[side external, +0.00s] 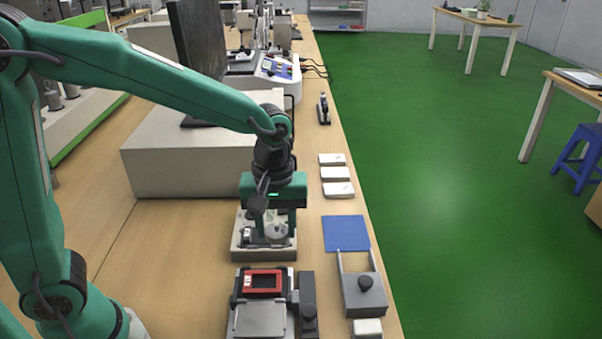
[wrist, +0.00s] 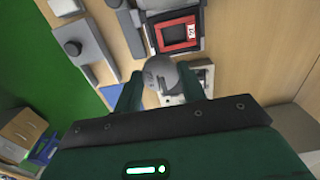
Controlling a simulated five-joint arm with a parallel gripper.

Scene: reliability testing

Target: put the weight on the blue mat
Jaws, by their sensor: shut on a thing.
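My gripper (side external: 272,226) is shut on the weight (side external: 275,231), a grey metal piece between its two green fingers. The weight also shows in the wrist view (wrist: 160,72), gripped between the fingers. In the side view it is over a light grey instrument base (side external: 262,256); I cannot tell whether it touches it. The blue mat (side external: 346,233) is a flat, bare square near the right edge of the bench, to the right of my gripper. Part of it shows in the wrist view (wrist: 109,96), left of the fingers.
A grey fixture with a black knob (side external: 365,294) stands just in front of the mat. A device with a red frame (side external: 262,281) is in front of my gripper. Several small white blocks (side external: 336,173) lie behind the mat. A large beige box (side external: 190,160) stands behind left.

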